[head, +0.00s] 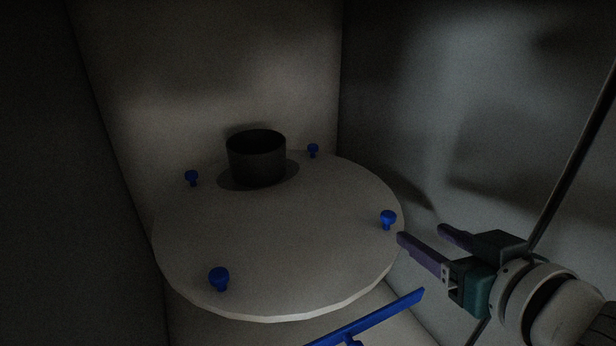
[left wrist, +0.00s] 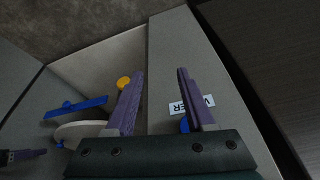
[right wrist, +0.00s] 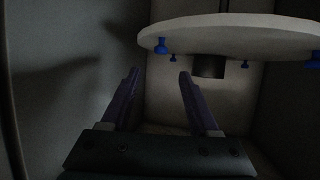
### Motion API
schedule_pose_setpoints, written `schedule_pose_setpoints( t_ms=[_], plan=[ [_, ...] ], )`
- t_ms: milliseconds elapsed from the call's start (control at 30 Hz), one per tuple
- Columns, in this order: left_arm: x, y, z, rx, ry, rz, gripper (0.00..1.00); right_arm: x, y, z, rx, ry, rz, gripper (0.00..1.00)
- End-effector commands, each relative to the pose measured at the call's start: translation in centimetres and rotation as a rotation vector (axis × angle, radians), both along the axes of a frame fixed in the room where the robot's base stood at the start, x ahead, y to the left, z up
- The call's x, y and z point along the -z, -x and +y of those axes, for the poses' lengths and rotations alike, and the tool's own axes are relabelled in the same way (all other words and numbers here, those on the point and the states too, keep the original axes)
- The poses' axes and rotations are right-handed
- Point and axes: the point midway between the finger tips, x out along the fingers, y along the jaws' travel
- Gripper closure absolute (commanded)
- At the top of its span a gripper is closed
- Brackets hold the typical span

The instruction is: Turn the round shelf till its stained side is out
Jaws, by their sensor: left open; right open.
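The round shelf (head: 290,235) is a pale disc inside a dim, box-like space, with several blue knobs on it, one at the right edge (head: 388,218) and one at the front left (head: 219,278). A dark pot (head: 257,158) stands toward its back. A darker patch surrounds the pot's foot; I cannot tell whether it is stain or shadow. My right gripper (head: 420,233) is open and empty, just right of the shelf's rim and right knob. In the right wrist view the shelf (right wrist: 240,35) appears upside down beyond the fingers. My left gripper (left wrist: 160,73) is open and empty, outside the head view.
A blue bar (head: 370,317) lies in front of the shelf, below its rim. Grey walls (head: 480,130) close in at the back and sides. The left wrist view shows an orange knob (left wrist: 124,83) and a partly hidden white label (left wrist: 190,105) on a pale panel.

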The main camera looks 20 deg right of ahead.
Motion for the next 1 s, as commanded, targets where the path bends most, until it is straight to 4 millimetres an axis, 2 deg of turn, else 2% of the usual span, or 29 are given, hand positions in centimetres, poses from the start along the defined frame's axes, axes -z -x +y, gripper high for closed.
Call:
schedule_pose_setpoints(
  t_ms=[300, 500, 867, 1000],
  plan=[
    [3.2, 0.1, 0.3, 0.005, -0.011, 0.003, 0.46, 2.5, -5.4, -0.9, 0.001, 0.004, -0.001, 0.38],
    [4.3, 0.1, 0.4, 0.007, -0.014, 0.003, 0.46, 3.3, -7.7, -1.2, 0.001, 0.002, 0.0, 0.38],
    [4.4, 0.1, 0.4, 0.007, -0.014, 0.003, 0.46, 3.4, -8.4, -1.3, 0.002, 0.0, 0.002, 0.38],
    [4.4, 0.1, 0.3, 0.007, -0.012, 0.002, 0.46, 3.4, -8.4, -1.3, 0.002, 0.0, 0.002, 0.51]
  ],
)
